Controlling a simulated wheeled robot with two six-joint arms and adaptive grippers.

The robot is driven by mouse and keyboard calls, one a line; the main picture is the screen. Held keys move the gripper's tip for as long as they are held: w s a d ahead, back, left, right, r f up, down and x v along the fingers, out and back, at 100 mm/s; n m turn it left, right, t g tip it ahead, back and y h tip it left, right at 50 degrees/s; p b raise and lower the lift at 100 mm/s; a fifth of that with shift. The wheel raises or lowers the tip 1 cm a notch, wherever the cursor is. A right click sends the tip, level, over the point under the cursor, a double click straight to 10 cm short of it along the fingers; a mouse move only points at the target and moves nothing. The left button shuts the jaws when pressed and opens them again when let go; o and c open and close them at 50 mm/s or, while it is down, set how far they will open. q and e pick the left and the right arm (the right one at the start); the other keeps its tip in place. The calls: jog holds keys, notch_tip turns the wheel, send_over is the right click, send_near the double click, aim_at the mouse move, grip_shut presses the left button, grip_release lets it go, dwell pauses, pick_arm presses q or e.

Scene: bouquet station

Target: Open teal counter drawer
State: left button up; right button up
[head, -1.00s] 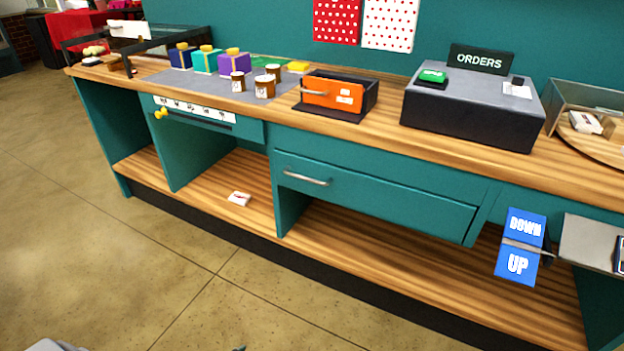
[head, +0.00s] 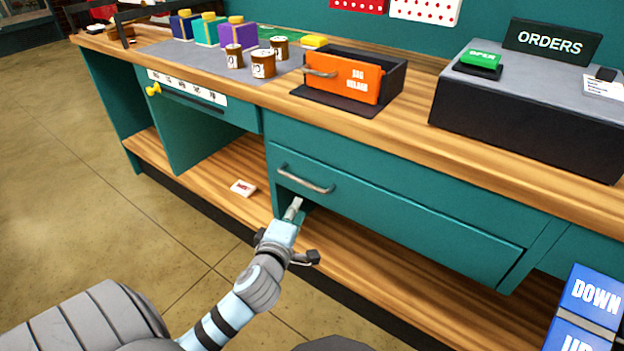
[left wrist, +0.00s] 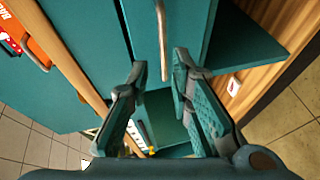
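The teal counter drawer (head: 400,220) is under the wooden counter top, its front looking flush with the counter frame. Its metal bar handle (head: 305,180) is near the drawer's left end. My left gripper (head: 293,208) is just below the handle in the head view, partly hidden by its own wrist. In the left wrist view my left gripper (left wrist: 160,64) is open, fingers apart. The handle (left wrist: 162,38) lies ahead, roughly in line with the gap between the fingertips; nothing is visibly held. My right gripper is not in view.
An orange-fronted bin (head: 345,78), a dark register (head: 530,110) and brown jars (head: 263,64) stand on the counter. A small white-and-red packet (head: 243,188) lies on the lower shelf (head: 190,165). Blue DOWN and UP buttons (head: 592,298) are at right. Floor is clear at left.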

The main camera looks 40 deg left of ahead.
pick_arm(q)
jog(key=a, duration=0.2)
jog(key=b, duration=0.2)
send_near(302, 183)
jog(key=r+x, duration=0.1)
jog(key=x, duration=0.3)
jog(key=shift+n, duration=0.4)
jog(key=x, duration=0.4)
jog(key=f+b+x, duration=0.1)
jog(key=x, duration=0.2)
jog(key=shift+s, duration=0.1)
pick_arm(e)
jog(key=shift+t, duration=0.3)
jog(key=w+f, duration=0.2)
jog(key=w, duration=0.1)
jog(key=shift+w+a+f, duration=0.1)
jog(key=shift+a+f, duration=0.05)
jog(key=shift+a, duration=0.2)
